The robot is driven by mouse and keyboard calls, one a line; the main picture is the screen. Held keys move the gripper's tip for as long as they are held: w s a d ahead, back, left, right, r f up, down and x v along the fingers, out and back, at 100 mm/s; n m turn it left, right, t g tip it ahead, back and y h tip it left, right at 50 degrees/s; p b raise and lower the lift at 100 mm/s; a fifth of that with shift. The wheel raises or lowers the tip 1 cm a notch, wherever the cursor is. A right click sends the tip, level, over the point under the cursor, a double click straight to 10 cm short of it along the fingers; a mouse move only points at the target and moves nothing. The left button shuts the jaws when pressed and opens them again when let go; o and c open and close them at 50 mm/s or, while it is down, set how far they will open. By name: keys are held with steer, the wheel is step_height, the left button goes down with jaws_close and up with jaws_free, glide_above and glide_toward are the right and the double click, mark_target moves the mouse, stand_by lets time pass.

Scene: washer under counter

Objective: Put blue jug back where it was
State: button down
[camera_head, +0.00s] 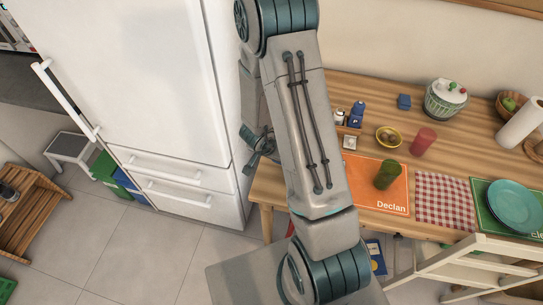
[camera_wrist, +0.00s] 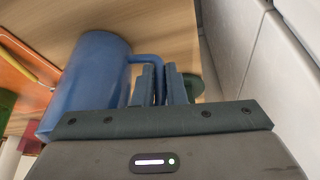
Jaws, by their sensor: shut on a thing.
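The blue jug (camera_wrist: 92,75) fills the left of the wrist view, with its handle reaching right toward my fingers. My gripper (camera_wrist: 160,75) is shut on the jug's handle, and the jug's body is beside the fingers. Wood tabletop shows behind the jug in the wrist view. I cannot tell whether the jug touches the table. In the head view part of my gripper (camera_head: 259,144) shows at the table's left end by the fridge, and my arm hides the jug.
The wooden table (camera_head: 385,88) holds an orange placemat (camera_head: 396,203), a green cup (camera_head: 387,175), a red cup (camera_head: 423,140), a yellow bowl (camera_head: 389,136) and small bottles (camera_head: 356,114). The white fridge (camera_head: 150,80) stands close on the left. A white chair (camera_head: 470,262) is at the front right.

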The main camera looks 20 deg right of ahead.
steer(key=shift+f, duration=0.15)
steer(key=c, duration=1.5)
jaws_free()
